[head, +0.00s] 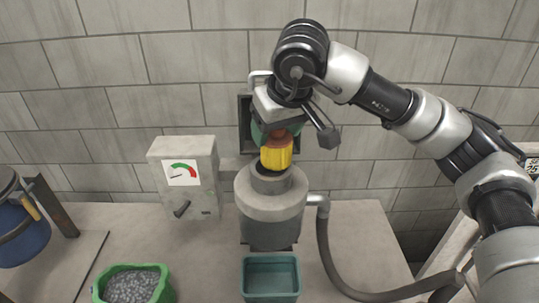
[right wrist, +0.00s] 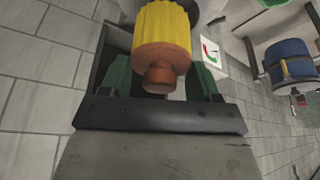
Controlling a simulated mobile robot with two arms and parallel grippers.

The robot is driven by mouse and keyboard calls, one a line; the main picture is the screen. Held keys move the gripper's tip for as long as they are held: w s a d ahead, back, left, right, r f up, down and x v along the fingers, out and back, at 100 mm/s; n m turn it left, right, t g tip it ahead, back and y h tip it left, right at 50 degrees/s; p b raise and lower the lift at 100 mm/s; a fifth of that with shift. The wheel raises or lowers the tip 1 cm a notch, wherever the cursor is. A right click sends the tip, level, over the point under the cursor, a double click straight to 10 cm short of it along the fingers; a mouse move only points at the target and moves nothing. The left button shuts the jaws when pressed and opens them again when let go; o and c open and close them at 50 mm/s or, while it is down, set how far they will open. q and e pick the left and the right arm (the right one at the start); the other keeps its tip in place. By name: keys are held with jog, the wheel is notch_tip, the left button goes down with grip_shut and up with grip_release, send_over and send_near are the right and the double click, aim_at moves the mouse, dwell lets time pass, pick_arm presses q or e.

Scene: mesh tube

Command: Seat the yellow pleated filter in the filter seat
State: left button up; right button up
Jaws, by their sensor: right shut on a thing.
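The yellow pleated filter (head: 277,154) is upright, with an orange-brown cap and knob on top. My right gripper (head: 277,131) is shut on the knob and holds the filter from above. In the right wrist view the filter (right wrist: 163,33) and its knob (right wrist: 158,78) show between the green fingers. The filter seat (head: 270,207) is a grey round housing with a dark open top. The filter's lower end is over the back part of this opening; I cannot tell whether it dips inside. My left gripper is not in view.
A gauge box (head: 184,178) stands left of the seat. A teal bin (head: 270,276) is in front, and a green tub (head: 134,284) of grey pellets is at front left. A blue drum (head: 22,232) is at far left. A grey hose (head: 327,245) curves along the right.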

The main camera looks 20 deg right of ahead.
aim_at(271, 152)
jog(key=shift+w+a+f, duration=0.2)
jog(key=shift+a+f, duration=0.2)
jog(key=shift+a, duration=0.15)
jog(key=shift+s+f+b, duration=0.2)
jog(key=shift+f+b, duration=0.1)
jog(key=shift+f, duration=0.05)
jog(key=f, duration=0.1)
jog(key=f+b, duration=0.1)
jog(key=f, duration=0.1)
jog(key=shift+s+d+f, duration=0.1)
jog(key=shift+s+f, duration=0.05)
jog(key=shift+s, duration=0.25)
jog(key=c, duration=0.3)
jog(key=shift+w, duration=0.25)
jog(key=shift+c, duration=0.2)
jog(key=o, duration=0.9)
jog(key=shift+o, duration=1.8)
jog(key=shift+w, duration=0.15)
